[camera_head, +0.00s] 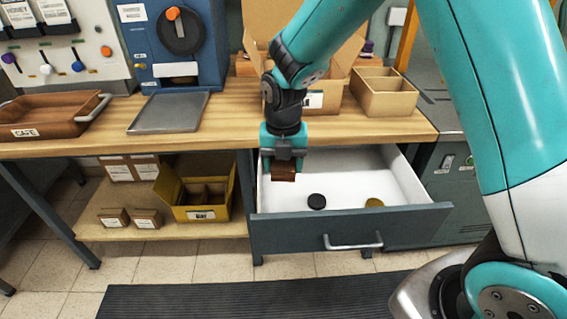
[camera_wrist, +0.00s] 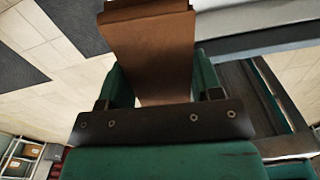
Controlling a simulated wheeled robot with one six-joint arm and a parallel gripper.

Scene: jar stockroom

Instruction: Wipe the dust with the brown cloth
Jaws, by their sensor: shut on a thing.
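My gripper (camera_head: 284,160) is shut on the brown cloth (camera_head: 284,173), a folded brown piece that hangs just below the fingers over the left part of the open drawer. The cloth also shows large between the fingers in the wrist view (camera_wrist: 150,50). The drawer (camera_head: 350,226) is pulled out under the wooden bench, with a white inside. I cannot make out dust in either view.
On the bench (camera_head: 230,115) stand a brown tray marked CAFE (camera_head: 48,116), a metal plate (camera_head: 170,112), and cardboard boxes (camera_head: 385,92). A yellow divided box (camera_head: 192,194) sits on the lower shelf. A dark mat (camera_head: 250,300) lies on the floor.

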